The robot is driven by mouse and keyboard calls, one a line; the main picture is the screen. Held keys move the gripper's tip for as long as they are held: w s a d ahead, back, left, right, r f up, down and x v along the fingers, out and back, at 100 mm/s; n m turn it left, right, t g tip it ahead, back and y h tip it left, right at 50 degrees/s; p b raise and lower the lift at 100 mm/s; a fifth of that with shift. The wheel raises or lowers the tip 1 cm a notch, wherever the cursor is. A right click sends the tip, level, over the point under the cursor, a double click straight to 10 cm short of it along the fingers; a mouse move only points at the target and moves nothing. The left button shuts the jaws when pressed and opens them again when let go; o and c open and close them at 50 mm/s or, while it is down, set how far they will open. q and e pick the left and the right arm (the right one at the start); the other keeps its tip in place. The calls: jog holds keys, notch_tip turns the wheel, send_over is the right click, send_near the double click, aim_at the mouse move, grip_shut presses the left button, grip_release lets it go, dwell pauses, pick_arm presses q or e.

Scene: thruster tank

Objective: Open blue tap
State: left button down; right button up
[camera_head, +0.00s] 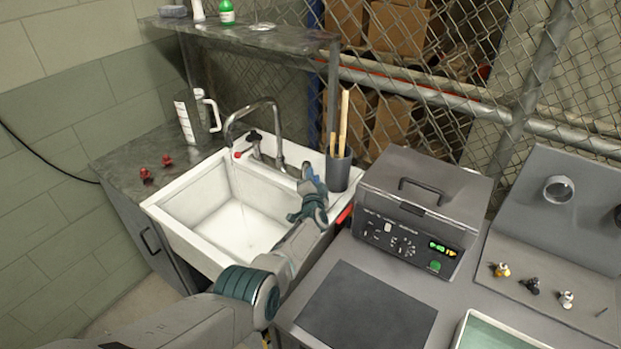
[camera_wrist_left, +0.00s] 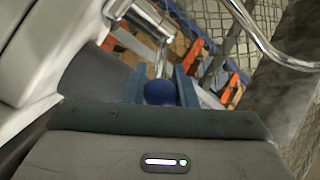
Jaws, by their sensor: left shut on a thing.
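The blue tap's round knob (camera_wrist_left: 160,93) shows in the left wrist view, between the two fingers of my left gripper (camera_wrist_left: 158,88). The gripper is shut on it. In the head view my left gripper (camera_head: 312,180) is at the right rear corner of the sink, just right of the curved metal faucet (camera_head: 278,115). There the gripper mostly hides the blue tap. My right gripper is in neither view.
A grey cup (camera_head: 339,174) with wooden handles stands close to the right of my left gripper. A grey machine (camera_head: 425,205) with a lid sits farther right. A dark handle (camera_head: 254,135) is left of the faucet. Small red parts (camera_head: 146,175) lie on the left counter.

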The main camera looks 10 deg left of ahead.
pick_arm(q)
jog(key=shift+w+d+r+n+y, duration=0.1)
jog(key=shift+w+n+y, duration=0.05)
jog(key=shift+n+y, duration=0.15)
dwell(0.4)
jog(key=c, duration=1.3)
grip_release()
jog(key=shift+c, duration=0.2)
jog(key=shift+o, duration=0.9)
